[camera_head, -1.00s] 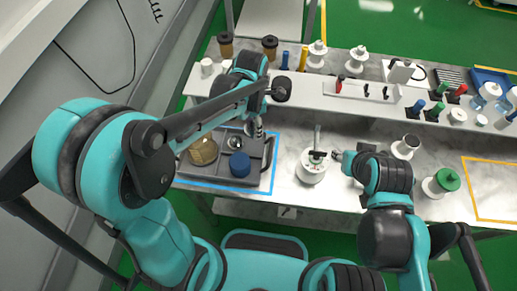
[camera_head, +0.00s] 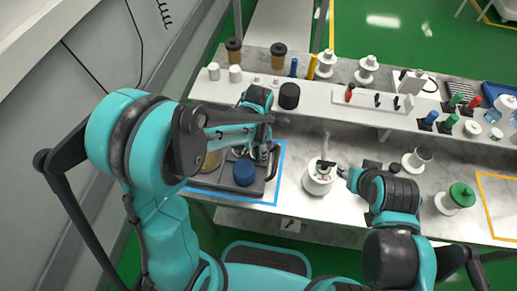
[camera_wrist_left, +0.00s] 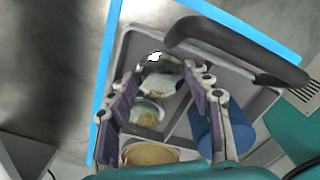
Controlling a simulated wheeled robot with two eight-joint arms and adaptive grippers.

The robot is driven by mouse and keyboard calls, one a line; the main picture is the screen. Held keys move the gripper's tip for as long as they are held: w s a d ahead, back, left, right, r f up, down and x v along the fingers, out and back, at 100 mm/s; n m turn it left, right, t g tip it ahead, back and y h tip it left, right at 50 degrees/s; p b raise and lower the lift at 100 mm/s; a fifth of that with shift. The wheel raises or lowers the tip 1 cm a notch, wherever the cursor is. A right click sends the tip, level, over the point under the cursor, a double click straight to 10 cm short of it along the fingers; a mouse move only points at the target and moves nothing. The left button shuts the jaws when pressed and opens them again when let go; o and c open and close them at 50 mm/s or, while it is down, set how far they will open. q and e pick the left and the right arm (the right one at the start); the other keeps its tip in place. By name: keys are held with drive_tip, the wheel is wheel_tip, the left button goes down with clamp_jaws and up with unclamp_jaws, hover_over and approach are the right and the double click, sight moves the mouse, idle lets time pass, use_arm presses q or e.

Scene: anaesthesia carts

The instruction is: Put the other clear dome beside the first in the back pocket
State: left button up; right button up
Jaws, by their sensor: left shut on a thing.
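The grey tray (camera_head: 222,187) lies inside a blue outline on the left of the bench. My left gripper (camera_head: 260,148) is low over its back part. Another clear dome (camera_wrist_left: 147,113) sits in the same pocket, close beside the held one. A blue cylinder (camera_head: 244,173) and a tan round container (camera_head: 212,160) stand in other parts of the tray. My right gripper (camera_head: 335,167) is beside a white lidded pot (camera_head: 317,179); its fingers are too small to judge.
A black handle (camera_wrist_left: 235,46) runs along one side of the tray, close to my left fingers. A raised white shelf (camera_head: 318,98) with bottles and spools stands behind. Bare bench lies between tray and pot.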

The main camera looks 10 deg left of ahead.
use_arm(q)
drive_tip(key=o, duration=0.9)
drive_tip(key=shift+f, duration=0.15)
drive_tip(key=shift+c, duration=0.2)
drive_tip(key=shift+r, duration=0.35)
wheel_tip(320, 180, up, 11)
drive_tip(key=p, duration=0.4)
drive_tip(key=s+a+r+m+t, duration=0.3)
drive_tip(key=s+a+m, duration=0.1)
drive_tip(key=m, duration=0.8)
drive_tip(key=s+a+r+m+t, duration=0.3)
drive_tip(key=s+m, duration=0.3)
drive_tip(key=m, duration=0.6)
drive_tip(key=shift+s+a+r+m+t, duration=0.4)
drive_tip(key=shift+a+t, duration=0.2)
drive_tip(key=shift+a, duration=0.15)
